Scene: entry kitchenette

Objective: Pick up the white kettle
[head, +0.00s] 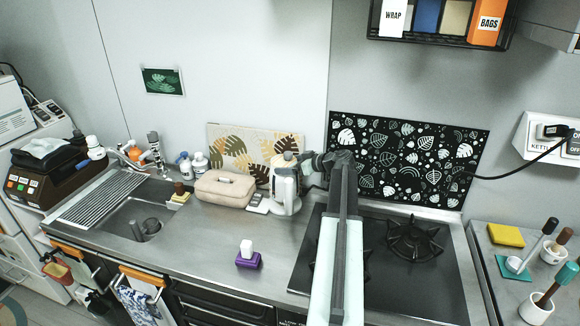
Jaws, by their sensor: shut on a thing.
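The white kettle (284,190) stands upright on the steel counter, left of the stove, with a light brown knob on its lid. My arm reaches in over the stove, and my gripper (312,170) is at the kettle's right side, where its handle is. The gripper is shut on the kettle there. The fingertips and most of the handle are hidden or too small to make out. I cannot tell any gap between the kettle's base and the counter.
A beige pouch (224,189) and a small white device (257,203) sit left of the kettle. A leaf-pattern board (228,150) leans behind. The gas stove (430,275) lies to the right. A purple holder (248,260) stands in front; counter around it is clear.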

